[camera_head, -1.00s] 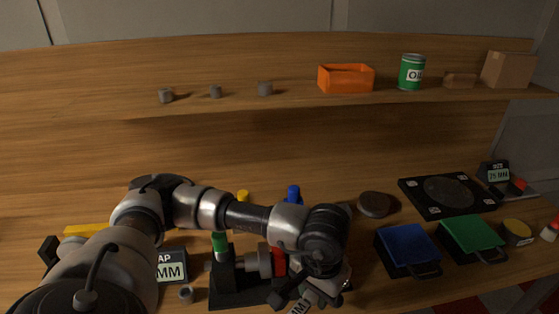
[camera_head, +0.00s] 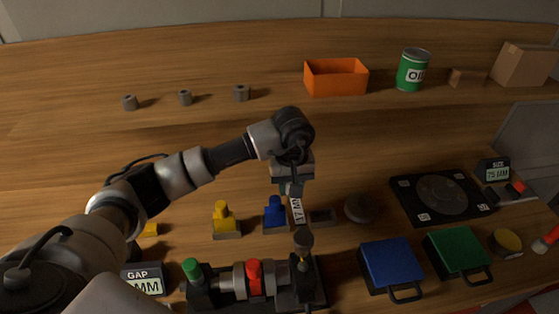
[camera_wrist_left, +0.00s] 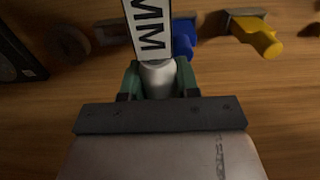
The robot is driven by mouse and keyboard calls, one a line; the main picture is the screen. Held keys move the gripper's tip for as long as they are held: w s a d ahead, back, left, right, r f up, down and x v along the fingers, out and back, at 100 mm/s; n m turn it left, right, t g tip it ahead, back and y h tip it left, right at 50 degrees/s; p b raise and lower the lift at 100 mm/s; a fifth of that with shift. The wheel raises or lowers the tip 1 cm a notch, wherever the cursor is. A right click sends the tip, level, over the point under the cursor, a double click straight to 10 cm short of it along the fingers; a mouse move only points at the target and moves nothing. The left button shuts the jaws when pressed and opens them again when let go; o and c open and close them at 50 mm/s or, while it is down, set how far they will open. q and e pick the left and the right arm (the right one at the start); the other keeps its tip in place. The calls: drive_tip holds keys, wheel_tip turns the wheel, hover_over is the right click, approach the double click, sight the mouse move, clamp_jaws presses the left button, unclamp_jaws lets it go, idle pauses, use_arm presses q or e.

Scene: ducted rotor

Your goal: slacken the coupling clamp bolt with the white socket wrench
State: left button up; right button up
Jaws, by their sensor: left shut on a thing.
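My left gripper (camera_head: 290,188) is shut on the white socket wrench and holds it above the workbench, behind the rotor rig. In the left wrist view the gripper (camera_wrist_left: 160,85) closes around the wrench's white round body (camera_wrist_left: 158,76). A white label plate (camera_wrist_left: 150,28) on it shows "MM"; the label also shows in the head view (camera_head: 297,209). I cannot make out the clamp bolt. My right gripper is not in view.
A yellow tool (camera_head: 226,218) and a blue tool (camera_head: 275,213) stand behind the rig. A gap display (camera_head: 141,280) is at its left. A blue tray (camera_head: 392,262) and a green tray (camera_head: 457,252) lie to the right. An orange bin (camera_head: 336,78) is on the shelf.

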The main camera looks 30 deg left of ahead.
use_arm(q)
drive_tip(key=shift+w+a, duration=0.1)
drive_tip(key=shift+w, duration=0.05)
drive_tip(key=shift+d+f+b, duration=0.15)
drive_tip(key=shift+f+b, duration=0.5)
drive_tip(key=shift+f, duration=0.55)
drive_tip(key=shift+d+f+b, duration=0.15)
drive_tip(key=shift+f+b, duration=0.45)
drive_tip(key=shift+f, duration=0.6)
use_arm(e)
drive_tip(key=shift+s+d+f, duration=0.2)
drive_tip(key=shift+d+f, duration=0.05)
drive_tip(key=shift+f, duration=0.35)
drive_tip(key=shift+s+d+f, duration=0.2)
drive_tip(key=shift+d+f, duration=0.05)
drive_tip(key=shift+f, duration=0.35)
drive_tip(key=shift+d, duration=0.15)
use_arm(q)
drive_tip(key=shift+d+b, duration=0.1)
drive_tip(key=shift+b, duration=0.25)
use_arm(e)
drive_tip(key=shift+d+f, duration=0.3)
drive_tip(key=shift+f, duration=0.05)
use_arm(q)
drive_tip(key=shift+f, duration=0.1)
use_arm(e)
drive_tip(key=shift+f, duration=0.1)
